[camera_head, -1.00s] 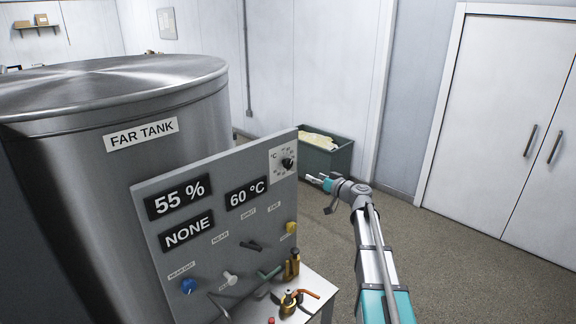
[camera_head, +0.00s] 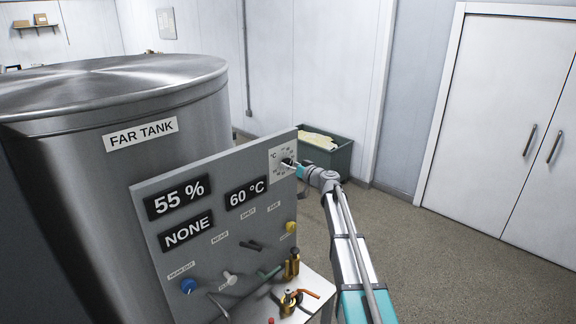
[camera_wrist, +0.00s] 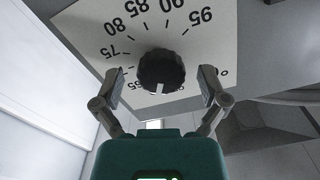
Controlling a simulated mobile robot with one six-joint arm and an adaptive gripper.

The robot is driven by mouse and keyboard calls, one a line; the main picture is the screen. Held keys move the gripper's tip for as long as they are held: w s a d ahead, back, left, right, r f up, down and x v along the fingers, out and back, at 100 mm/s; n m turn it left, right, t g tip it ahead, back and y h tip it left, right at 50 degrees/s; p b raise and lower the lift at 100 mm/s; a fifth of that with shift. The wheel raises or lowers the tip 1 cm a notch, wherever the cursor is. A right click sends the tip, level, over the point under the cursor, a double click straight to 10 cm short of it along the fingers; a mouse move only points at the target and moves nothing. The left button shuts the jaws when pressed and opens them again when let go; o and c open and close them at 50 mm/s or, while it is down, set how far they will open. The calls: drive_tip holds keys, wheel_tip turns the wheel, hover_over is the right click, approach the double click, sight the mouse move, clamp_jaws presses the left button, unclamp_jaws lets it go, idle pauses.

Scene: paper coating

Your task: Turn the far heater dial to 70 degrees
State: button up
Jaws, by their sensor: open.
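The heater dial is a black ribbed knob (camera_wrist: 161,71) on a white plate (camera_wrist: 118,22) marked in degrees, at the middle of the wrist view. A white mark shows on the knob's lower edge. In the head view the dial plate (camera_head: 279,152) is at the top right of the grey panel (camera_head: 222,167), with the knob partly hidden by my gripper. My gripper (camera_wrist: 160,82) is open, with one finger on each side of the knob and visible gaps between. The panel display (camera_head: 246,193) reads 60 °C.
The far tank (camera_head: 141,134) stands behind the panel. Lower on the panel are a blue knob (camera_head: 188,286), a white knob (camera_head: 229,278) and a yellow knob (camera_head: 291,227). Brass valves (camera_head: 292,264) stand below. A green bin (camera_head: 338,160) stands behind my arm; floor at the right is clear.

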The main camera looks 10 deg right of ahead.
drive_tip(key=shift+w+a, duration=0.3)
drive_tip(key=shift+w, duration=0.15)
drive_tip(key=c, duration=1.1)
drive_tip(key=shift+c, duration=0.2)
drive_tip(key=shift+m, duration=0.4)
drive_tip(key=m, duration=1.1)
drive_tip(key=shift+r, duration=0.1)
